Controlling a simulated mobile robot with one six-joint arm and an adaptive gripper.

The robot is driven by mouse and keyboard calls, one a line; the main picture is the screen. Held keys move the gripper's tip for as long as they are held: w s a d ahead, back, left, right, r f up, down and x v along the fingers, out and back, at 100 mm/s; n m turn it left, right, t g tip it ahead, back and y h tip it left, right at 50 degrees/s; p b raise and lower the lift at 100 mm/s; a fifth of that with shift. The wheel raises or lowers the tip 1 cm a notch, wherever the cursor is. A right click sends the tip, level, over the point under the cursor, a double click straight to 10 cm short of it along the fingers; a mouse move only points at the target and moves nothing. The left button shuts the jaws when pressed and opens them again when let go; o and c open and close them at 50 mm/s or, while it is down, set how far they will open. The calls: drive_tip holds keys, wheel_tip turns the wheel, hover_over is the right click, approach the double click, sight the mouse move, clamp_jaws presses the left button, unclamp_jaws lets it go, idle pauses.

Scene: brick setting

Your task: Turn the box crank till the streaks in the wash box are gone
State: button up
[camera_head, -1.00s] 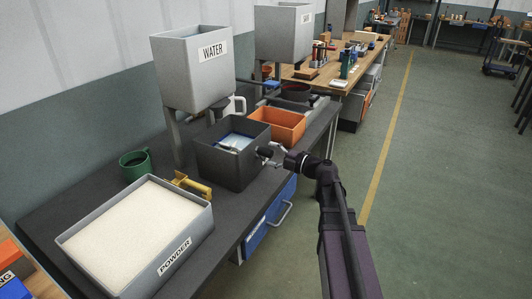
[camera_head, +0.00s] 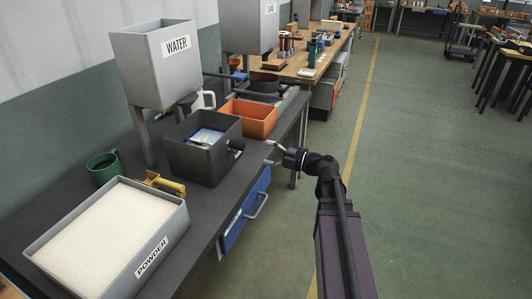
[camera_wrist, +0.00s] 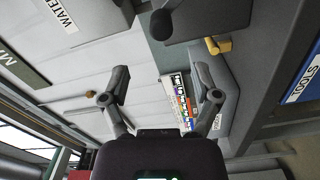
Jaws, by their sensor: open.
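The dark grey wash box (camera_head: 181,158) stands on the bench with pale bluish liquid (camera_head: 207,136) inside. Streaks cannot be made out at this size. The box crank (camera_head: 237,147) sticks out from the box's right face, with a dark knob. In the wrist view a dark knob, which looks like the crank (camera_wrist: 161,24), is near the top beside the box (camera_wrist: 197,18). My gripper (camera_head: 272,152) is to the right of the crank, apart from it, past the bench edge. It is open and empty, and its spread fingers show in the wrist view (camera_wrist: 160,96).
A powder bin (camera_head: 165,232) and yellow-handled tool (camera_head: 165,183) are left of the box, with a green mug (camera_head: 103,168) behind. The water hopper (camera_head: 150,62) stands above the box. An orange bin (camera_head: 262,118) is beyond it. A blue drawer (camera_head: 243,212) is below.

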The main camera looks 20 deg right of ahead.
drive_tip(key=c, duration=0.5)
drive_tip(key=shift+w+r+p, duration=0.25)
drive_tip(key=shift+r+p, duration=0.05)
drive_tip(key=shift+p, duration=0.1)
clamp_jaws()
drive_tip(key=w+d+r+m+g+p, duration=0.2)
drive_tip(key=w+r+m+g+p, duration=0.2)
drive_tip(key=m+p, duration=0.5)
drive_tip(key=w+d+r+m+g+h+p, duration=0.1)
drive_tip(key=w+d+r+m+g+p, duration=0.2)
drive_tip(key=m+p, duration=0.6)
wheel_tip(320, 180, up, 2)
drive_tip(key=w+m+g, duration=0.1)
drive_tip(key=w+g, duration=0.1)
drive_tip(key=g, duration=0.1)
drive_tip(key=shift+w+d+r+m+g, duration=0.15)
drive_tip(key=shift+w+r+m+g, duration=0.15)
drive_tip(key=shift+g, duration=0.1)
